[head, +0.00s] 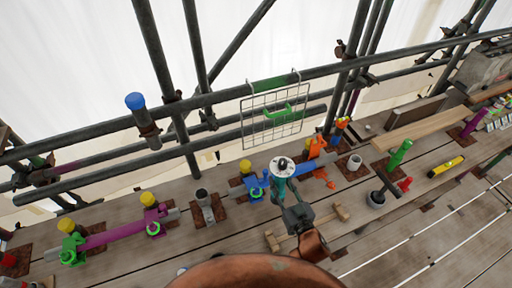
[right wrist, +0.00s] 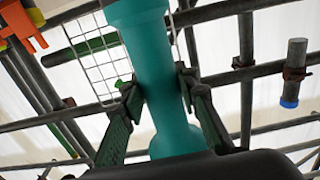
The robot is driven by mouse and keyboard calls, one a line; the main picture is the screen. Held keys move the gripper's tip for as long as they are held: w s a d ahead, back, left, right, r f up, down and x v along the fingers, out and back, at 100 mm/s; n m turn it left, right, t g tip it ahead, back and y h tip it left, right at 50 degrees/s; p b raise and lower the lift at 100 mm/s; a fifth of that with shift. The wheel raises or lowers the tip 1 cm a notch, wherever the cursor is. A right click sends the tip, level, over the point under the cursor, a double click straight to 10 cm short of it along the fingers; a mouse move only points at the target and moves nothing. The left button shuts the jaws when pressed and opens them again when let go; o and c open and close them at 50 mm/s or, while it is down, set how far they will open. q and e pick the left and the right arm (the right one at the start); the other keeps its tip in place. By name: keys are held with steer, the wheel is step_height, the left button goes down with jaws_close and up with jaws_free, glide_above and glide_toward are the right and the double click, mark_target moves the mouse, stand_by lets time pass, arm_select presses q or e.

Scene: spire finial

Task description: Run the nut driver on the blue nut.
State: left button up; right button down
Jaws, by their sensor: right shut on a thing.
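My right gripper (head: 293,207) is shut on a teal tool, which I take to be the nut driver (head: 280,185). The driver stands roughly upright with a white and black round end on top. The right wrist view shows its teal body (right wrist: 148,70) between the fingers (right wrist: 160,110). A blue clamp (head: 252,184) with a blue ringed piece, seemingly the blue nut (head: 257,192), sits on the deck just left of the driver. I cannot tell whether the driver touches it; its lower end is partly hidden by the gripper. My left gripper is not in view.
A purple tube (head: 110,232) with green and purple clamps lies left. A T-handled tool (head: 384,185), a green cylinder (head: 400,152) and a yellow level (head: 447,166) are further right. A wire basket (head: 273,115) hangs on the scaffold rail.

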arm_select(q)
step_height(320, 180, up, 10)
steer(key=p, duration=0.8)
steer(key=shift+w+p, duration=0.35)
steer(key=shift+p, duration=0.05)
arm_select(e)
steer(key=w+a+r+n+g+y, duration=0.2)
steer(key=w+a+r+n+y, duration=0.1)
steer(key=a+r, duration=0.5)
steer(key=shift+w+a+g+y, duration=0.3)
steer(key=shift+w+y, duration=0.5)
steer(key=shift+w, duration=0.45)
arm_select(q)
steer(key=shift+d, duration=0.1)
arm_select(e)
steer(key=shift+r, duration=0.1)
arm_select(q)
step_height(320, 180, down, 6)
steer(key=b, duration=0.6)
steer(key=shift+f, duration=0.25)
arm_select(e)
steer(key=shift+f, duration=5.7)
arm_select(q)
steer(key=shift+b, duration=0.35)
arm_select(e)
steer(key=shift+f, duration=0.15)
